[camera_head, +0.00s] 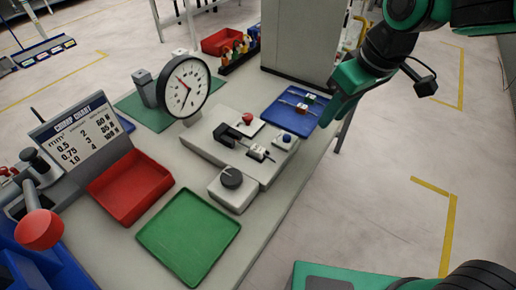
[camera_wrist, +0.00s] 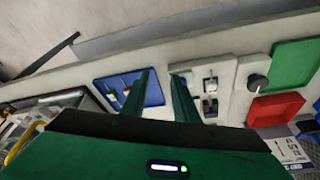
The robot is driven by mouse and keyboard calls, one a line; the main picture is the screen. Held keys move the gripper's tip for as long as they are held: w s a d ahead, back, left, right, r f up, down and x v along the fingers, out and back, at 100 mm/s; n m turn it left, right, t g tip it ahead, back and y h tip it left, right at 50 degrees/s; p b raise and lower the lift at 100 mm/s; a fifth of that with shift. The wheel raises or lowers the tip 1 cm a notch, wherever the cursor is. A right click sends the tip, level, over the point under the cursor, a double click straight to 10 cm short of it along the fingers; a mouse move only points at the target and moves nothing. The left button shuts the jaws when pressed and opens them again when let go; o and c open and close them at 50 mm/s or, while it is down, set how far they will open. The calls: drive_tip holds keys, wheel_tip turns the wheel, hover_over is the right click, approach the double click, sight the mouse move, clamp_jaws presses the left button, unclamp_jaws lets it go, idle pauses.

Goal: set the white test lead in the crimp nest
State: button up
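A blue tray (camera_head: 290,115) on the bench holds slim leads; one has a red body (camera_head: 301,108) and another a dark body (camera_head: 310,98). Pale parts show on these leads, but I cannot tell which is the white test lead. The blue tray also shows in the wrist view (camera_wrist: 150,98). A grey fixture (camera_head: 207,146) beside it carries a small black-and-white holder (camera_head: 258,152), apparently the crimp nest. My gripper (camera_wrist: 162,74) is open, with nothing visible between its fingers. In the head view my gripper (camera_head: 329,112) is at the tray's right edge, apparently above it.
A dial gauge (camera_head: 187,86) stands behind the fixture. A knob box (camera_head: 232,188), a green tray (camera_head: 188,235) and a red tray (camera_head: 130,187) are in front and left. A tall grey cabinet (camera_head: 303,38) stands behind the blue tray. The floor to the right is clear.

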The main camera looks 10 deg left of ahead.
drive_tip(key=s+a+n+y, duration=0.2)
drive_tip(key=s+a+n, duration=0.25)
drive_tip(key=a, duration=1.05)
approach(249, 146)
drive_tip(key=shift+w+a+f+g, duration=0.4)
drive_tip(key=shift+a+f, duration=0.35)
drive_tip(key=shift+a, duration=0.05)
drive_tip(key=shift+w+x, duration=0.15)
drive_tip(key=shift+x, duration=1.35)
drive_tip(key=shift+w+x, duration=0.1)
drive_tip(key=shift+x, duration=1.4)
drive_tip(key=shift+c, duration=0.7)
clamp_jaws()
